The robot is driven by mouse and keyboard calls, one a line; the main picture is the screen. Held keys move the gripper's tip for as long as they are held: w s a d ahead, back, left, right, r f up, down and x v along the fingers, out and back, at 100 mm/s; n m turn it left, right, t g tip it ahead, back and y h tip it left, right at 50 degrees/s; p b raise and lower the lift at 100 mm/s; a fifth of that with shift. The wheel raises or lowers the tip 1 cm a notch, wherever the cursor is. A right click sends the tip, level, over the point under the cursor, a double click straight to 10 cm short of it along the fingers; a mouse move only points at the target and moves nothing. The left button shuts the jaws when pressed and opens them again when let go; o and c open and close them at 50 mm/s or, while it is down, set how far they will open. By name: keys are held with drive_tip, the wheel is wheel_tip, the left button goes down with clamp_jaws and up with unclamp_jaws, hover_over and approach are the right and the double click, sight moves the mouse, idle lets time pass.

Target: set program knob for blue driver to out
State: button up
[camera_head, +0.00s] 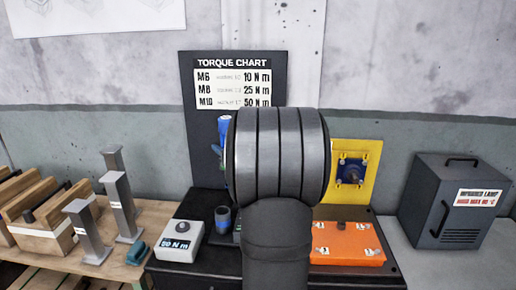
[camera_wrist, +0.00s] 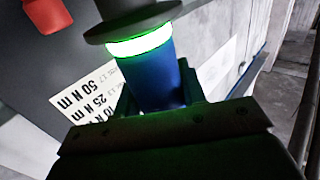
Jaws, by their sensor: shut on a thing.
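In the wrist view my gripper (camera_wrist: 158,92) is shut on a blue cylinder (camera_wrist: 150,72), which I take to be the blue driver. It has a glowing green ring and a grey flanged end. In the head view a blue part (camera_head: 223,128) shows in front of the torque chart board, beside my arm, which hides my gripper there. A white box (camera_head: 178,250) has a dark knob (camera_head: 183,226) on top and a display that seems to read 50 N m. I cannot read any "out" mark on it.
The torque chart (camera_head: 233,84) stands behind. An orange box (camera_head: 345,247), a yellow panel (camera_head: 362,152) and a dark cabinet (camera_head: 450,200) stand at right.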

drive_tip(key=a, duration=0.1)
drive_tip(key=s+a+n+g+y, duration=0.1)
drive_tip(key=a, duration=0.1)
drive_tip(key=shift+a, duration=0.1)
wheel_tip(320, 180, down, 17)
drive_tip(key=shift+r, duration=0.2)
idle(1.3)
drive_tip(key=shift+f, duration=0.2)
idle(0.5)
drive_tip(key=o, duration=1.2)
drive_tip(key=shift+f, duration=0.15)
drive_tip(key=shift+s, duration=0.1)
